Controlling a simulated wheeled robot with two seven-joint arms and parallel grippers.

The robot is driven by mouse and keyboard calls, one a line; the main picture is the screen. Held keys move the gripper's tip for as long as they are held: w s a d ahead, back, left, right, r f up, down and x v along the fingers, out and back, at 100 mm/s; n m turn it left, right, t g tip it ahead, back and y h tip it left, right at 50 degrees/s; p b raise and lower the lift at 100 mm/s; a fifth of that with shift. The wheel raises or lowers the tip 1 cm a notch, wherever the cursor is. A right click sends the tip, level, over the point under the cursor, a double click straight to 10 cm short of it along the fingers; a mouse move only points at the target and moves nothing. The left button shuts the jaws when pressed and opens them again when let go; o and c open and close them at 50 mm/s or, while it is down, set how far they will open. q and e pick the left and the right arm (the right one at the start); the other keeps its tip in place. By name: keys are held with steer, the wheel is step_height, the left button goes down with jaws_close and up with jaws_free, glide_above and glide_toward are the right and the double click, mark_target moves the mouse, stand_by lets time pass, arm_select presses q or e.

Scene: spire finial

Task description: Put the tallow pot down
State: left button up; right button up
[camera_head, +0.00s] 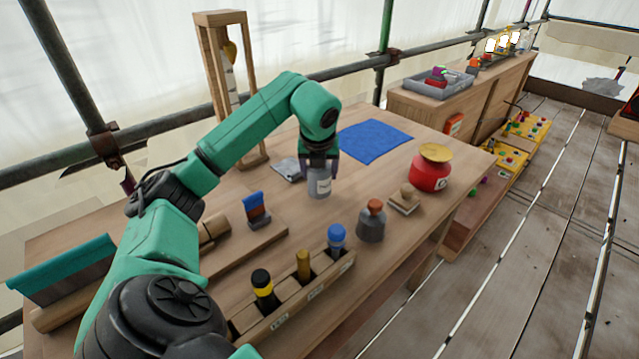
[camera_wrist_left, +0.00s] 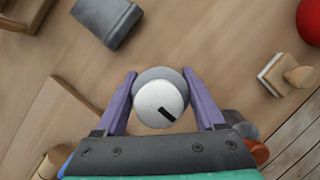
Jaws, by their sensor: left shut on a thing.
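The tallow pot, a small grey jar with a pale label (camera_head: 319,184), is in my left gripper (camera_head: 320,170) over the middle of the wooden bench. The wrist view shows the pot from above with its whitish lid (camera_wrist_left: 160,102) and a dark slot mark. The purple fingers of my left gripper (camera_wrist_left: 160,95) close on both sides of it. The pot looks upright. I cannot tell whether its base touches the bench top. My right gripper is not in view.
A blue cloth (camera_head: 374,141) lies behind. A red pot with a yellow lid (camera_head: 430,172), a wooden stamp (camera_head: 406,199) and a grey bottle (camera_head: 371,222) stand to the right. A rack of tools (camera_head: 300,290) is in front. A wooden frame (camera_head: 225,80) stands behind left.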

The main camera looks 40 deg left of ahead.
mark_target(320, 182)
arm_select(q)
step_height(320, 182, down, 3)
steer(key=shift+s+d+r, duration=0.1)
steer(key=o, duration=1.5)
steer(key=p+v, duration=0.1)
steer(key=v, duration=1.1)
